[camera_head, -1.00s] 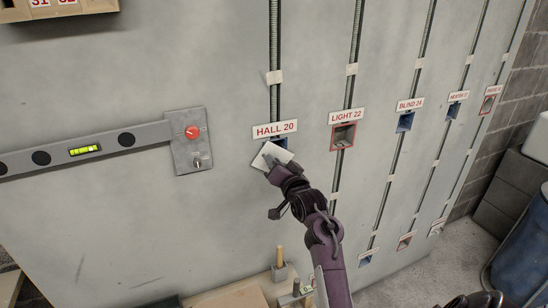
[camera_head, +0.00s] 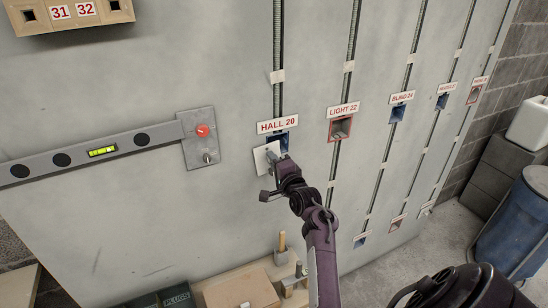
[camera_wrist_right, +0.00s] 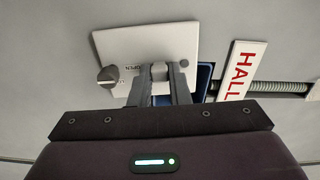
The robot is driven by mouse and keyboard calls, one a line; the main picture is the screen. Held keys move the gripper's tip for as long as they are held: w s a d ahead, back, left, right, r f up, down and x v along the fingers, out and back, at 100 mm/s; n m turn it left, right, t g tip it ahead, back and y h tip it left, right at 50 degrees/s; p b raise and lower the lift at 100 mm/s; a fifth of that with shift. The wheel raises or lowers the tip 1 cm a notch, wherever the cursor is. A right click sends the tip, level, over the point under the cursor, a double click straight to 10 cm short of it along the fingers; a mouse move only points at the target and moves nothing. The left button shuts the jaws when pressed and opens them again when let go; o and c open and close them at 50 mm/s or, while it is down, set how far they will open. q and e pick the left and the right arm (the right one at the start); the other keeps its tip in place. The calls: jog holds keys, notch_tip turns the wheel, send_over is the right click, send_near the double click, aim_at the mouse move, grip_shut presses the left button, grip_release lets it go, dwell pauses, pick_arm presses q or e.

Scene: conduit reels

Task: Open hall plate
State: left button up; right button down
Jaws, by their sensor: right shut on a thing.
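The hall plate (camera_head: 262,160) is a white plate just below the HALL 20 label (camera_head: 277,126) on the grey wall. It sits off to the left of a blue wall box (camera_head: 285,143), part of whose opening shows. My right gripper (camera_head: 276,158) is at the plate's right side. In the right wrist view the plate (camera_wrist_right: 130,48) carries a grey knob (camera_wrist_right: 107,78) and the word OPEN. There, the right gripper's fingers (camera_wrist_right: 159,78) are shut on a small grip at the plate's edge. The blue box (camera_wrist_right: 203,82) is partly hidden behind the fingers. My left gripper is not in view.
A lever panel (camera_head: 202,138) with a red button and a spirit level (camera_head: 100,152) are to the left. The LIGHT 22 box (camera_head: 340,129) is to the right. A bench with a cardboard box (camera_head: 240,290) stands below.

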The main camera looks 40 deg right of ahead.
jog(key=shift+a+m, duration=0.1)
jog(key=shift+m, duration=0.3)
jog(key=c, duration=1.4)
grip_release()
jog(key=shift+o, duration=0.2)
jog(key=p+v, duration=0.5)
jog(key=v, duration=0.2)
jog(key=shift+s+p, duration=0.35)
jog(key=shift+p, duration=0.05)
